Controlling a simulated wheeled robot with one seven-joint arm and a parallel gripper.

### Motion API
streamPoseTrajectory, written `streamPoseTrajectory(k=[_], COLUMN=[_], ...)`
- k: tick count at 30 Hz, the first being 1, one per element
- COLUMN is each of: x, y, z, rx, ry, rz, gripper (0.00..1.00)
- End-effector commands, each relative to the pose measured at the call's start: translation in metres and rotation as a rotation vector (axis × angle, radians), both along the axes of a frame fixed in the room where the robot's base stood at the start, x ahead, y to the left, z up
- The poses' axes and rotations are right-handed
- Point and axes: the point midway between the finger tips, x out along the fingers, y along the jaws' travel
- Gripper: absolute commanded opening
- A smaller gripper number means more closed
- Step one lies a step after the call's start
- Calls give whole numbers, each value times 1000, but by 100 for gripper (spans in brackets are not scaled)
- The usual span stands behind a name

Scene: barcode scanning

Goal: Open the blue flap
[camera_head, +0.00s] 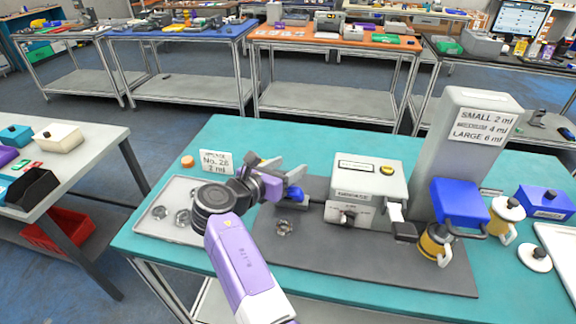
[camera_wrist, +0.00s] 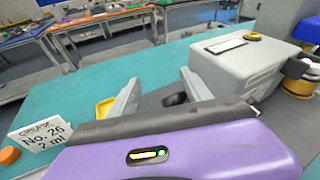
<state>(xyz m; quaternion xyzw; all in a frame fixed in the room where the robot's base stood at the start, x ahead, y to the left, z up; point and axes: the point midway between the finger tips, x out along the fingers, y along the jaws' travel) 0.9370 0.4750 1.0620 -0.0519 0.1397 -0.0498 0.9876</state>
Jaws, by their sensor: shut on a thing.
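My gripper (camera_head: 284,174) is over the left part of the grey machine mat, left of the grey machine box (camera_head: 362,188). A small blue part (camera_head: 292,195) shows at its fingertips in the head view. I take it to be what the fingers are closed on, but the grip itself is hidden. In the wrist view, the two grey fingers (camera_wrist: 160,98) stand apart, with a dark thing (camera_wrist: 174,99) visible between them. A larger blue block (camera_head: 460,202) sits on the front of the grey tower (camera_head: 470,125), above a yellow-banded cup (camera_head: 434,243).
A white card reading No. 26 (camera_head: 217,161) stands by a metal tray (camera_head: 152,224) with hex nuts. Another nut (camera_head: 285,227) lies on the mat (camera_head: 370,262). The teal table's (camera_head: 310,147) back edge is clear.

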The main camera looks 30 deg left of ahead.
Motion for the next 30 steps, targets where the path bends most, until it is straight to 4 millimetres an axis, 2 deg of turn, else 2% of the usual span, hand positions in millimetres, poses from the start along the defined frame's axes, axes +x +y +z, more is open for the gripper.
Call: streamPoseTrajectory(k=[1,30], x=[-3,-38], y=[0,12], z=[-5,47], rx=[-1,1], ry=[11,2], rz=[1,-1], gripper=[50,50])
